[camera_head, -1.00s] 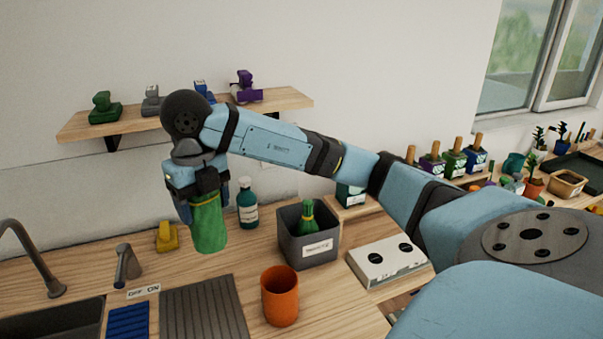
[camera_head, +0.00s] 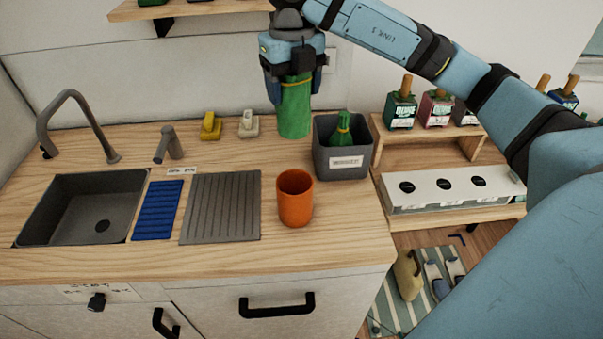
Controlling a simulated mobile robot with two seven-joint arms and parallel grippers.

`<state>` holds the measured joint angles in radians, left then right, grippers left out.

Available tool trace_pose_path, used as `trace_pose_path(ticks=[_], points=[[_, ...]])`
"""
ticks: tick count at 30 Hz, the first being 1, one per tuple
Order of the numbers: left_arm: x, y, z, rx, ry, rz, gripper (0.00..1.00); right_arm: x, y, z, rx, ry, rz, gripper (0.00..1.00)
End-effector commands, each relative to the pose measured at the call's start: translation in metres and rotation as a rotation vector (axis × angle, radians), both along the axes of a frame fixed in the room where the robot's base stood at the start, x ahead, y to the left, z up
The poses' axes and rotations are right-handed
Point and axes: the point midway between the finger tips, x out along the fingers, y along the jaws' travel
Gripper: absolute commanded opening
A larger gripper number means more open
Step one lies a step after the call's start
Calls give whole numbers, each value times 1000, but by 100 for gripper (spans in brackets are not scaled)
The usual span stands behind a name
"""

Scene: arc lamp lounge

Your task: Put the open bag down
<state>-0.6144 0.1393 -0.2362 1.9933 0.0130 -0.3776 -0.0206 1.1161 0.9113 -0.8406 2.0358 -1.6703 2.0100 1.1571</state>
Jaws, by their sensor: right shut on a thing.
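A green bag (camera_head: 294,108) hangs upright below my right gripper (camera_head: 291,78), which is shut on its top. The bag is at the back of the counter (camera_head: 345,222), just left of a dark grey bin (camera_head: 343,163). I cannot tell whether its bottom touches the counter. My left gripper is not in view.
Another green bag (camera_head: 342,137) stands in the bin. Yellow (camera_head: 210,126) and white (camera_head: 249,124) clip-like objects sit left of the held bag. An orange cup (camera_head: 295,198), grey drainer (camera_head: 221,208), blue mat (camera_head: 158,210) and sink (camera_head: 85,207) are nearer the front.

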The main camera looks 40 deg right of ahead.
Motion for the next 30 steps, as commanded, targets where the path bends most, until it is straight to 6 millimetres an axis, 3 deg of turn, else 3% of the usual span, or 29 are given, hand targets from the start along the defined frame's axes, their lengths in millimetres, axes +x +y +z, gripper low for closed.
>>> trace_pose_path(ticks=[15, 26, 30], points=[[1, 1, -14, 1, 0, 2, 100, -1, 1, -123, 2, 6, -1, 42], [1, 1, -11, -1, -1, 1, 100, -1, 0, -156, 1, 4, 0, 42], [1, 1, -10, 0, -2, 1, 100, -1, 0, -178, 1, 6, -1, 42]])
